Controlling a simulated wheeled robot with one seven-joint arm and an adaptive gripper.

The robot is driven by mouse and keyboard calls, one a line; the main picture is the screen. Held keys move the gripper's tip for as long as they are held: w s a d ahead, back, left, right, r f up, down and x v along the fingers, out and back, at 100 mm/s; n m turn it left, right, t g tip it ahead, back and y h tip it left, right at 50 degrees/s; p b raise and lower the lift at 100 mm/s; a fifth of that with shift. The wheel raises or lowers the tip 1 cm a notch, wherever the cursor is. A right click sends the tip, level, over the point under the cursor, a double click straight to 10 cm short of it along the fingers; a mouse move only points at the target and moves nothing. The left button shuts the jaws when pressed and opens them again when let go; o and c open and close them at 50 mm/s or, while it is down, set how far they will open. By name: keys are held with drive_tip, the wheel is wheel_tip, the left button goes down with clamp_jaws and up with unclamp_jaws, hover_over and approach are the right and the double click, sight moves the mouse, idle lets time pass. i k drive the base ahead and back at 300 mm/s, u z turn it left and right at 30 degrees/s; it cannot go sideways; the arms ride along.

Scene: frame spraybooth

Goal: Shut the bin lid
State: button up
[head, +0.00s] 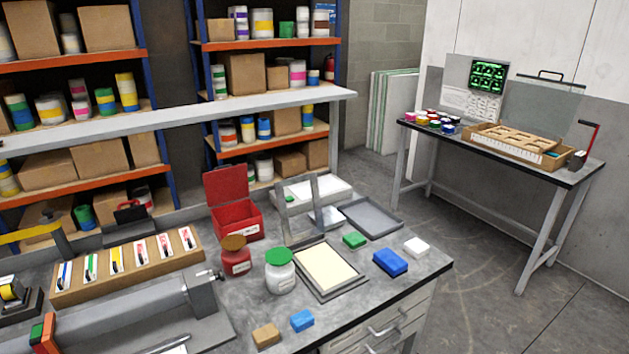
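A small red bin (238,222) with a pale label on its front stands on the grey workbench, near the back. Its red lid (226,182) is open and stands nearly upright at the bin's rear edge. The inside of the bin shows dark red, and I cannot tell whether anything lies in it. My gripper is not in the head view.
A red jar (236,262) and a white jar with a green lid (281,276) stand in front of the bin. A grey metal frame (314,203) rises to its right. A wooden marker rack (128,264) lies to its left. A pale shelf (180,124) spans behind.

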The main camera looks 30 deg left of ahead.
sight(227, 183)
drive_tip(key=z, duration=0.55)
drive_tip(key=i, duration=4.65)
drive_tip(key=u, duration=2.9)
drive_tip(key=i, duration=3.3)
drive_tip(key=z, duration=0.05)
